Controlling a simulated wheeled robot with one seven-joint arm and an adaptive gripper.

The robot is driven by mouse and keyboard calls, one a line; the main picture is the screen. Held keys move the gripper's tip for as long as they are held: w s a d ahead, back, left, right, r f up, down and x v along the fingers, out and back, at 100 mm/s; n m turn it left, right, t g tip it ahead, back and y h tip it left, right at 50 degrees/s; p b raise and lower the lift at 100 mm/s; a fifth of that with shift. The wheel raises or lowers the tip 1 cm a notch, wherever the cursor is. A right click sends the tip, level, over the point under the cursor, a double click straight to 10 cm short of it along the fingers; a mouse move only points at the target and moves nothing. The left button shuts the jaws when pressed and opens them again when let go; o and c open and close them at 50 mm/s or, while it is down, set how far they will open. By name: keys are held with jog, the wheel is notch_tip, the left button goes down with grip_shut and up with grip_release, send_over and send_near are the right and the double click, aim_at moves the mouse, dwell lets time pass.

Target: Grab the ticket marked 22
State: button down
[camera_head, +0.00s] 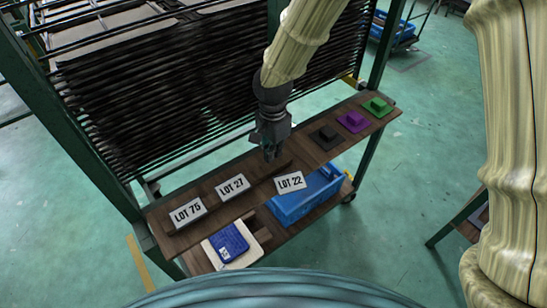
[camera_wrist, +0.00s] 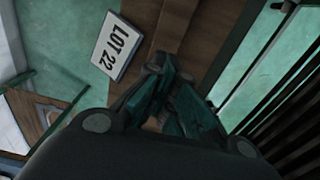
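The ticket marked LOT 22 (camera_head: 290,182) is a white plate with black print, lying on the brown wooden shelf near its front edge. It also shows in the wrist view (camera_wrist: 118,46), tilted, left of and beyond my fingertips. My gripper (camera_head: 270,154) is above the shelf, behind and a little left of that ticket, and apart from it. In the wrist view my gripper's fingertips (camera_wrist: 170,72) come together with nothing seen between them. Two similar tickets, LOT 27 (camera_head: 232,187) and LOT 75 (camera_head: 187,213), lie farther left on the shelf.
Black (camera_head: 325,137), purple (camera_head: 352,121) and green (camera_head: 377,106) blocks stand on the right of the shelf (camera_head: 300,145). A blue bin (camera_head: 292,207) and a blue labelled item (camera_head: 228,242) are on the lower level. A dark rack (camera_head: 160,95) rises behind.

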jog(key=s+a+r+b, duration=0.1)
jog(key=s+a, duration=0.3)
jog(key=s, duration=0.3)
jog(key=s+a+r+b, duration=0.1)
jog(key=s+a+b, duration=0.1)
jog(key=s, duration=0.5)
jog(key=shift+a+r, duration=0.15)
jog(key=shift+a, duration=0.75)
jog(key=c, duration=2.2)
grip_release()
jog(key=o, duration=1.8)
jog(key=shift+c, duration=0.2)
jog(key=shift+r, duration=0.1)
